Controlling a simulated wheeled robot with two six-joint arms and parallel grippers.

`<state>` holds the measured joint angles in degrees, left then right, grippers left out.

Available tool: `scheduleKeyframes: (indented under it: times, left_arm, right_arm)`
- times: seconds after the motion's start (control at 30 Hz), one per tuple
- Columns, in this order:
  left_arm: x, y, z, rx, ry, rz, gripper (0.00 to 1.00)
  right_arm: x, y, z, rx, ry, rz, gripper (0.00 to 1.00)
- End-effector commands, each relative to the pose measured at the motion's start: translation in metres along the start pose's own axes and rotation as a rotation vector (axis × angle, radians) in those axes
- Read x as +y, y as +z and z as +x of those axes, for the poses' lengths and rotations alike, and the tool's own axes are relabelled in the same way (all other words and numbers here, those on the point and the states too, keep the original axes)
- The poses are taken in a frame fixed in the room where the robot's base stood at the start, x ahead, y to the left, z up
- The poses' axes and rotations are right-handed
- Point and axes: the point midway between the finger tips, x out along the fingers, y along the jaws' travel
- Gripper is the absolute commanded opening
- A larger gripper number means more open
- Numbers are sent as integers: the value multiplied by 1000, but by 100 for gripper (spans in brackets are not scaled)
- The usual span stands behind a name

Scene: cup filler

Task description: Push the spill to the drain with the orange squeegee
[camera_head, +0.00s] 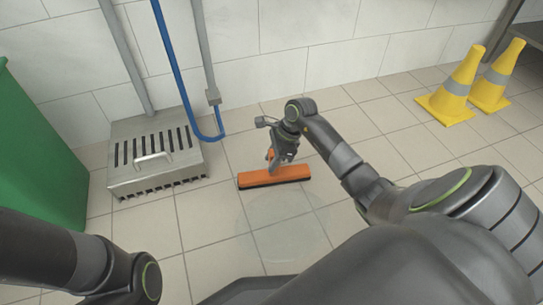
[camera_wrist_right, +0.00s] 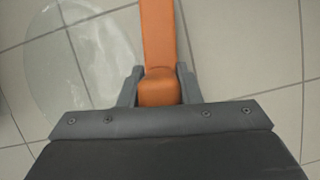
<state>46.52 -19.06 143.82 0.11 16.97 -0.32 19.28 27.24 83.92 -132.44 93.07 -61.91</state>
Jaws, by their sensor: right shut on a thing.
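The orange squeegee (camera_head: 274,178) has its wide head on the tiled floor, near the middle of the head view. My right gripper (camera_head: 279,157) is above the head and shut on the squeegee's orange handle, which also shows between the fingers in the right wrist view (camera_wrist_right: 158,85). The spill (camera_head: 285,232) is a faint, clear puddle on the tiles, on the near side of the squeegee head. It also shows at the left of the right wrist view (camera_wrist_right: 75,70). The drain (camera_head: 155,152) is a grey slotted metal box with a handle, left of the squeegee. My left gripper is out of view.
A green bin (camera_head: 38,150) stands at the far left. A blue hose (camera_head: 178,75) and grey pipes run down the wall behind the drain. Two yellow cones (camera_head: 455,88) stand at the back right. The floor between the squeegee and the cones is clear.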

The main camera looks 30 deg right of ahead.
Motion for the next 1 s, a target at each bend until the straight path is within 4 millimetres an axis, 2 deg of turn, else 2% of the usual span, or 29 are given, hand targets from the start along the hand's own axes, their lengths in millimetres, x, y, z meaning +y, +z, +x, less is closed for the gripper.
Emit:
scheduleKeyframes:
  times: [0.23, 0.53, 0.83, 1.0]
  left_arm:
    - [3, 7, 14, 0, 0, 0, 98]
    - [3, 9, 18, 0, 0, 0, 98]
    - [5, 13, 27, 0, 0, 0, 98]
    - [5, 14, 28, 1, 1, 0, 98]
  right_arm:
    - [20, 0, -4, 0, 1, 0, 0]
    - [31, -2, -4, -1, 0, 0, 0]
    - [54, -5, -3, -1, 0, 1, 0]
    - [60, -6, -2, -1, -1, 0, 0]
